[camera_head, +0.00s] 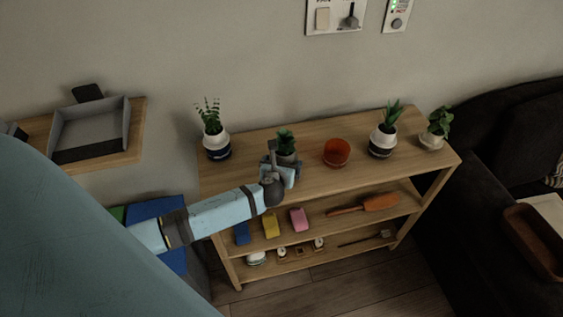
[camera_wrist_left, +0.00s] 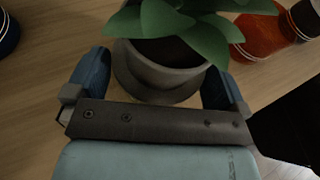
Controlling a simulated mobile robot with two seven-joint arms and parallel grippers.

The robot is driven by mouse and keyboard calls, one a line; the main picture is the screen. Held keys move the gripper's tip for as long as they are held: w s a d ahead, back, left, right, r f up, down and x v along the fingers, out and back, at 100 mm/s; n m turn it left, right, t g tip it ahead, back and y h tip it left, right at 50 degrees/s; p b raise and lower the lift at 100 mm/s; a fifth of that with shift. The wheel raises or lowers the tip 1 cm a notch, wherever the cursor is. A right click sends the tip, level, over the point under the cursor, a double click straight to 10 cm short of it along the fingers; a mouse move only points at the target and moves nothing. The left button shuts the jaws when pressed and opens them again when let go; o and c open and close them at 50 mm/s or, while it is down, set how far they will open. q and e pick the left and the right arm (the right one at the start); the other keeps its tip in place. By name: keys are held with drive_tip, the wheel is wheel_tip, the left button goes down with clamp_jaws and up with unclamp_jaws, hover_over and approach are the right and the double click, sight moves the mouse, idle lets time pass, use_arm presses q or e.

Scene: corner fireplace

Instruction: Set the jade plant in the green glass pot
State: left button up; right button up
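A broad-leaved green plant in a grey pot (camera_wrist_left: 165,78) stands on the wooden shelf top; in the head view its leaves (camera_head: 286,138) rise behind my left gripper (camera_head: 280,172). I cannot tell for sure that it is the jade plant. In the left wrist view, the blue fingers of my left gripper (camera_wrist_left: 158,85) are spread on either side of this pot, and a firm grip does not show. I see no green glass pot; an orange-red glass pot (camera_head: 336,153) stands to the right, also in the left wrist view (camera_wrist_left: 268,35). My right gripper is not in view.
The shelf top (camera_head: 310,178) also holds a spiky plant (camera_head: 212,130) at the left, a tall-leaved plant (camera_head: 383,138) and a small leafy plant (camera_head: 436,128) at the right. Lower shelves hold small items. A dark sofa (camera_head: 500,200) is at the right.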

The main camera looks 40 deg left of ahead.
use_arm(q)
drive_tip(key=v, duration=1.4)
drive_tip(key=s+d+f+n+h+p, duration=0.2)
drive_tip(key=s+d+n+h, duration=0.2)
drive_tip(key=n, duration=1)
drive_tip(key=s+d+f+n+g+h+p, duration=0.1)
drive_tip(key=s+d+n, duration=0.6)
drive_tip(key=n, duration=0.7)
drive_tip(key=s+f+h+p, duration=0.1)
drive_tip(key=s+h+p, duration=0.1)
drive_tip(key=h, duration=0.1)
